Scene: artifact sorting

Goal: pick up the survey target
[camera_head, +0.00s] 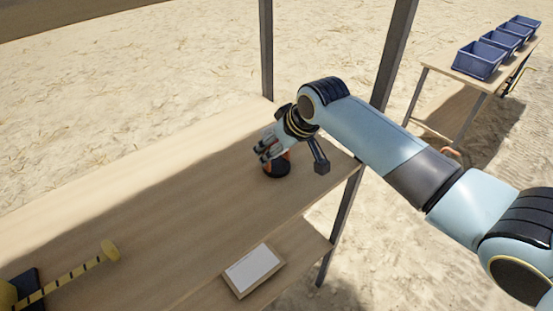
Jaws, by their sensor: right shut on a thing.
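A small thing with a round black base and some orange on it (277,170) stands on the upper wooden shelf near its right end. It appears to be the survey target, though most of it is hidden by my fingers. My right gripper (268,154) reaches it from above and right, shut on it. The base appears to be at or just over the shelf surface; I cannot tell which. My left gripper is not in view.
A yellow-and-black striped stick (70,278) lies at the shelf's lower left. A white framed board (253,271) lies on the lower shelf. Dark posts (267,50) stand behind and beside the shelf. Several blue bins (480,60) stand on a far table. The shelf's middle is clear.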

